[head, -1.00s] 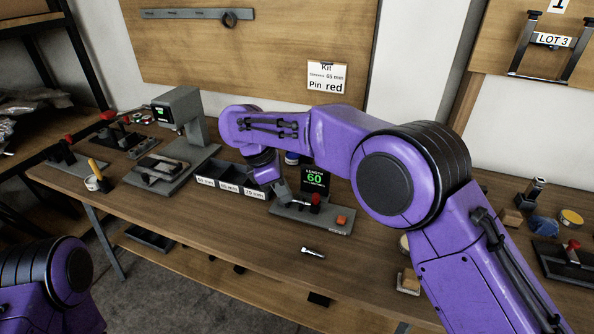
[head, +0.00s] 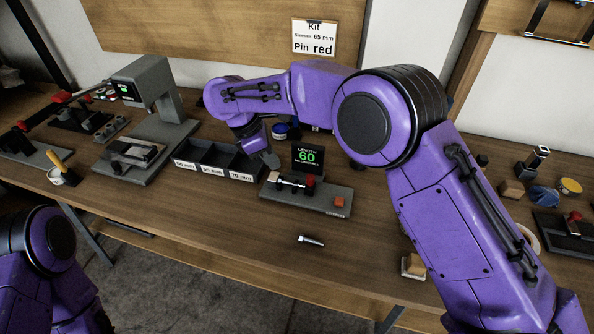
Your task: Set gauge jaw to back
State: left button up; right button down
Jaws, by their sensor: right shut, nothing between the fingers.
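The length gauge (head: 325,199) stands near the middle of the bench. Its dark screen (head: 307,159) reads "LENGTH 60" in green. A red knob (head: 310,180) sits on the gauge's jaw area, with a bright metal piece (head: 290,182) to its left and a pale block at the left end. An orange-red button is at its right end. My right gripper (head: 272,160) is shut and empty, pointing down just behind and left of the gauge, over the edge of the bins; contact cannot be told. My left arm shows at lower left, its gripper out of view.
A black three-part bin (head: 183,153) labelled in mm stands left of the gauge. A silver pin (head: 311,240) lies in front of it. A grey press (head: 157,118) stands further left. A card (head: 315,38) reads "Sleeves 65 mm, Pin red". The front bench middle is mostly clear.

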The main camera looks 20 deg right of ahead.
aim_at(307, 184)
jog(key=x, duration=0.5)
jog(key=shift+s+d+f+p, duration=0.1)
jog(key=shift+d+f+p, duration=0.1)
jog(key=shift+f+p, duration=0.15)
jog(key=shift+s+d+f+p, duration=0.15)
jog(key=shift+d+p, duration=0.15)
jog(key=shift+d, duration=0.75)
jog(key=shift+s+d+f+p, duration=0.1)
jog(key=shift+d+p, duration=0.2)
jog(key=shift+d, duration=0.75)
jog(key=shift+a+r, duration=0.1)
